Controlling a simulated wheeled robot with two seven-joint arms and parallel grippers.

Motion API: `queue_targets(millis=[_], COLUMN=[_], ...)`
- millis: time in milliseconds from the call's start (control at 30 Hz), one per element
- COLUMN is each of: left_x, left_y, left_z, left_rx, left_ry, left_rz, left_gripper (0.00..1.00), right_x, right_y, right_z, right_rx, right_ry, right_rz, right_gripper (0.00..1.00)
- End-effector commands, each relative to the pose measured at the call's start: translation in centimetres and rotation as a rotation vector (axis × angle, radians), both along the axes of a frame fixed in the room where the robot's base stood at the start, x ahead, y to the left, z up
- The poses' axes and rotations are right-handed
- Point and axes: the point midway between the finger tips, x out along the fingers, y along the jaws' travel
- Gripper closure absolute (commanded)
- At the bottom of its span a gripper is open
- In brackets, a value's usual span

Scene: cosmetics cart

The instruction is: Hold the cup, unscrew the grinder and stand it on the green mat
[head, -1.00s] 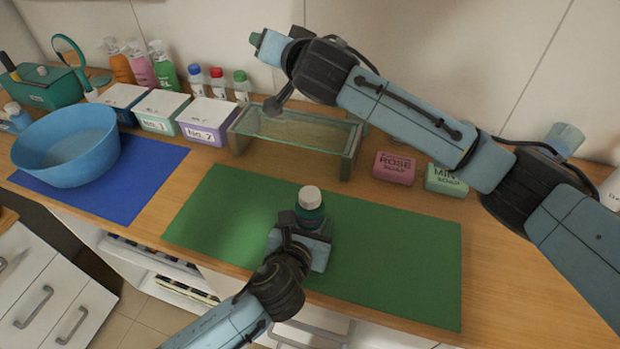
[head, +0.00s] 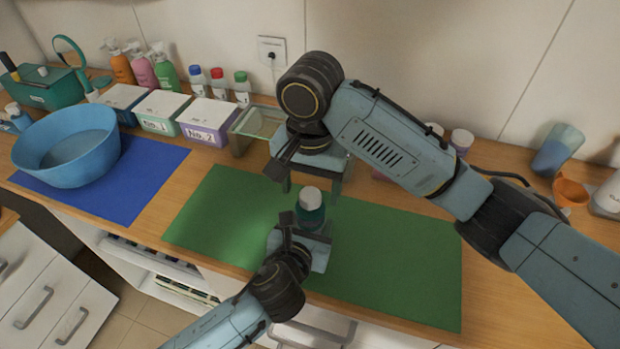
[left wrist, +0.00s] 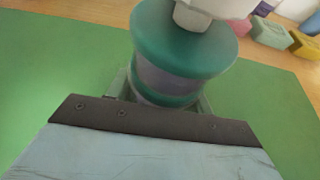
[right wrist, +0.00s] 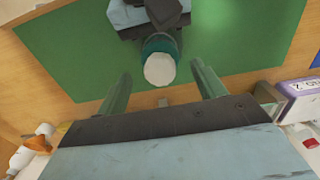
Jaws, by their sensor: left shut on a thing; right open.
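The grinder (head: 310,195), with a rounded white top above a teal ring, stands upright on the cup (left wrist: 165,82), a greyish body with a teal lower ring in the left wrist view. Both are over the green mat (head: 390,260), near its middle. My left gripper (head: 307,228) is shut around the lower body; its fingertips are mostly hidden. My right gripper (head: 312,183) is open, pointing down just behind the grinder in the head view. In the right wrist view the white top (right wrist: 160,69) shows between its two fingers (right wrist: 161,74), touching neither visibly.
A blue bowl (head: 35,150) stands on a blue mat (head: 150,180) at left. Lidded boxes (head: 205,122), bottles (head: 242,88) and a glass tray (head: 240,130) line the back. The mat's right part is clear.

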Motion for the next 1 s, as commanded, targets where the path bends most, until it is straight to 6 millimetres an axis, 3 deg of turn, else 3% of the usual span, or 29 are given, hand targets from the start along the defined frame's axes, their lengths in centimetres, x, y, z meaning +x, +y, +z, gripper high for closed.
queue_targets(millis=[400,600,833,1000], left_x=[0.0,0.0,0.0,0.0], left_y=[0.1,0.1,0.1,0.1], left_z=[-0.1,-0.1,-0.1,-0.1], left_rx=[0.003,0.003,0.003,0.003], left_ry=[0.002,0.002,0.002,0.002], left_rz=[0.001,0.001,0.000,0.000], left_gripper=[1.00,1.00,1.00,1.00], right_x=[0.1,0.1,0.1,0.1], right_y=[0.0,0.0,0.0,0.0], right_z=[-5.8,-7.0,-7.1,-7.0], right_rx=[-0.001,-0.001,0.000,0.000], right_ry=[-0.001,-0.003,-0.003,-0.003], right_rz=[-0.004,-0.003,-0.003,-0.003], right_gripper=[0.31,0.31,0.31,0.51])
